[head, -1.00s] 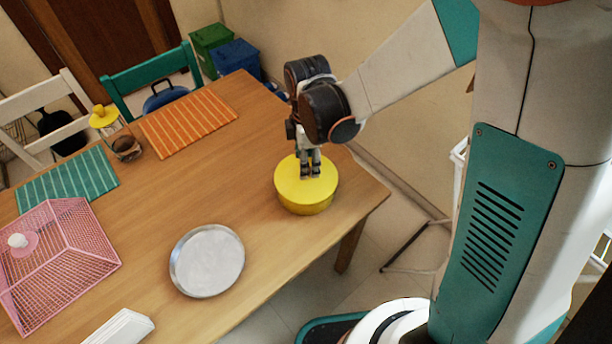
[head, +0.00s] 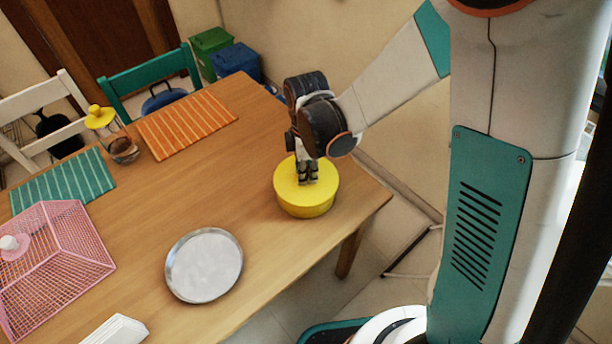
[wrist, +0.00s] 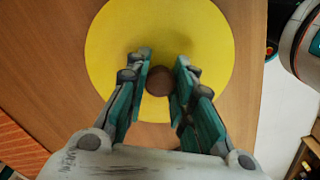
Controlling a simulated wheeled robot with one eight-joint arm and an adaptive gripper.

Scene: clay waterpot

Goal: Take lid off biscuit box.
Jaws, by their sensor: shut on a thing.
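The yellow round biscuit box (head: 306,210) stands near the right corner of the wooden table. Its flat yellow lid (head: 287,184) sits on top, level, with no gap that I can make out. In the wrist view the lid (wrist: 110,45) fills the upper middle, with a round brown knob (wrist: 160,81) at its centre. My gripper (head: 307,180) points down over the lid. Its fingers (wrist: 160,75) are closed on the knob from both sides. The fingers hide the knob in the head view.
A round metal tray (head: 204,265) lies to the left of the box. A pink mesh cover (head: 60,262), an orange striped placemat (head: 186,124), a green placemat (head: 62,181) and a glass jar (head: 123,150) are farther left. Bare table lies between box and tray.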

